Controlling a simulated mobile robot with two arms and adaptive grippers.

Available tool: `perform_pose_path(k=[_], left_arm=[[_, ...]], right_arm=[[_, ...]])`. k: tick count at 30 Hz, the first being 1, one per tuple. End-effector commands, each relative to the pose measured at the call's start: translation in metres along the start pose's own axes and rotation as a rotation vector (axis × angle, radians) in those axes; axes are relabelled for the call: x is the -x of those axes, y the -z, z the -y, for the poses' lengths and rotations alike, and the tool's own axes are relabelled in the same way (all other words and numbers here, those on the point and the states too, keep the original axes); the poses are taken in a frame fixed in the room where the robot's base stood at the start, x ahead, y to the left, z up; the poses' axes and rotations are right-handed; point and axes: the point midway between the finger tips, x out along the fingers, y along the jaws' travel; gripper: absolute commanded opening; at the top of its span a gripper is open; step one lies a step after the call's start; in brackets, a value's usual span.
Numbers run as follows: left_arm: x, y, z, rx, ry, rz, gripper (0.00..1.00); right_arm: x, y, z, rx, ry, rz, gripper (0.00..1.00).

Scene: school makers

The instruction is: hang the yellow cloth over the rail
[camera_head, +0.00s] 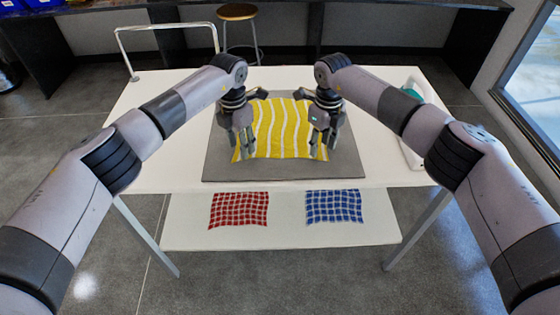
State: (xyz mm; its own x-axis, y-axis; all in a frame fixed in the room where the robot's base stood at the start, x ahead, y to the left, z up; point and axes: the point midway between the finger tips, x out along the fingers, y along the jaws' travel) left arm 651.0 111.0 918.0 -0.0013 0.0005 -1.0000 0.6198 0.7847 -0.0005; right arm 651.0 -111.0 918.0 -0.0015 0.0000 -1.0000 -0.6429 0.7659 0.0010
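The yellow cloth (282,130) with wavy white stripes lies spread on a dark grey mat (285,172) on the white table. My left gripper (243,152) points down at its left side, near the front left corner. My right gripper (322,152) points down at its right side, near the front right corner. The fingers hide parts of both side edges, and I cannot tell whether they grip the cloth. The white rail (165,27) stands at the back left of the table, with nothing hanging on it.
A red checked cloth (239,209) and a blue checked cloth (334,206) lie on the lower shelf (285,234). A white object with a teal part (412,90) is at the table's right, partly hidden by my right arm. A stool (237,13) stands behind the table. The table's left side is clear.

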Motion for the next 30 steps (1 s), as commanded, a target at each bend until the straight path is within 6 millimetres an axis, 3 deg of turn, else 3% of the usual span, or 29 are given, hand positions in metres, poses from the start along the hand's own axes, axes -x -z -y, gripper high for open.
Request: perform_pose_path(k=[5, 18, 30], left_arm=[[-0.013, 0.000, 0.000, 0.000, 0.000, 0.000, 0.38], [-0.020, 0.000, 0.000, 0.000, 0.000, 0.000, 0.38], [-0.018, 0.000, 0.000, 0.000, 0.000, 0.000, 0.25]], right_arm=[[-0.013, 0.000, 0.000, 0.000, 0.000, 0.000, 0.38], [-0.020, 0.000, 0.000, 0.001, 0.000, 0.000, 0.38], [-0.018, 0.000, 0.000, 0.001, 0.000, 0.000, 0.25]])
